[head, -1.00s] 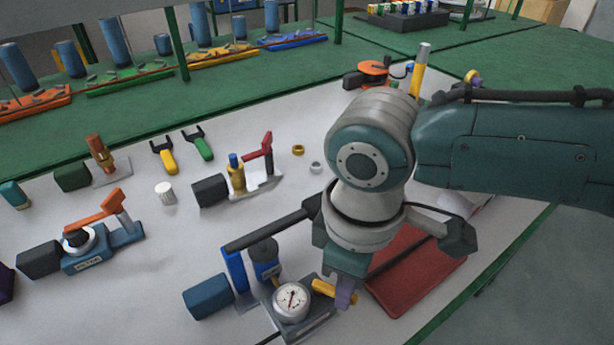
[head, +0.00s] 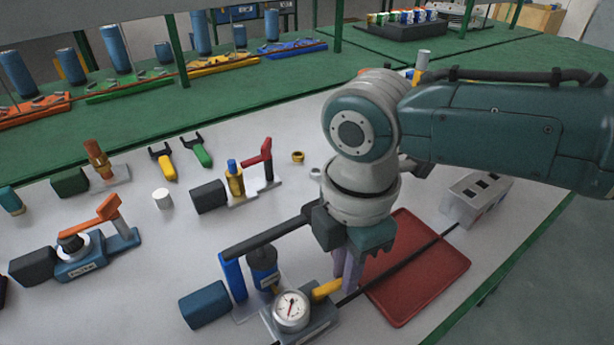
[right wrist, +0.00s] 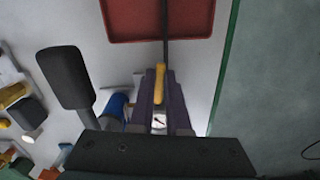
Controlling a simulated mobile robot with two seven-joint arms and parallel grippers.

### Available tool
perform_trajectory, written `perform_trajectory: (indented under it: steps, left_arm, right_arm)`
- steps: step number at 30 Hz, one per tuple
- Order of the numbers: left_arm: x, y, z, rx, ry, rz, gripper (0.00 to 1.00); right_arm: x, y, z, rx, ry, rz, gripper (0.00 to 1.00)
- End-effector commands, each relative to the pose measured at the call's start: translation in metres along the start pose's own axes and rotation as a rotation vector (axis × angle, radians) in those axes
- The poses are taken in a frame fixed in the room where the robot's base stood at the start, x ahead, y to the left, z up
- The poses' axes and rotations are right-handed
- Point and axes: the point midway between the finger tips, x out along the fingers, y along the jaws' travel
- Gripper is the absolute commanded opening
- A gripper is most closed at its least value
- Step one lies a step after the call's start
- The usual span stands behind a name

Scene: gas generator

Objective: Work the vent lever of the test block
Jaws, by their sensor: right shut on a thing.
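The test block (head: 312,328) is a grey base with a round white gauge (head: 291,309) on top, near the bottom of the head view. Its yellow vent lever (head: 325,290) sticks out to the right of the gauge, rising slightly. My right gripper (head: 345,279) reaches down over the lever's outer end with its purple fingers. In the right wrist view the yellow lever (right wrist: 160,84) lies between the two purple fingers of my right gripper (right wrist: 162,98), which are shut on it. The gauge shows small below it (right wrist: 158,121). My left gripper is out of view.
A blue hand pump (head: 264,264) with a long black handle (head: 265,239) stands just left of the gripper. Other valve units stand left; bare table lies between.

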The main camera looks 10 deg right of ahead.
Motion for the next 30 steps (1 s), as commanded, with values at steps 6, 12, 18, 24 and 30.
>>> perform_trajectory:
  steps: [6,12,18,24,30]
  left_arm:
    - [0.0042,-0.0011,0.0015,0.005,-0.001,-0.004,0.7]
    - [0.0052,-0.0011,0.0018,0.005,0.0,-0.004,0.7]
    - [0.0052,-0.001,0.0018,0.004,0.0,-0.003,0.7]
    - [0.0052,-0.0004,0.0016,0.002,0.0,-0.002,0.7]
    - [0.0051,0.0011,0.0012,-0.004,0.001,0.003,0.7]
  right_arm:
    - [0.0003,0.004,-0.0011,-0.097,0.002,0.002,0.0]
    - [-0.0001,0.0053,-0.0014,-0.14,0.002,0.001,0.0]
    - [-0.0003,0.0056,-0.0015,-0.149,0.002,0.001,0.0]
    - [-0.0004,0.0056,-0.0015,-0.149,0.002,0.001,0.0]
    - [-0.0004,0.0056,-0.0013,-0.148,0.002,0.001,0.3]
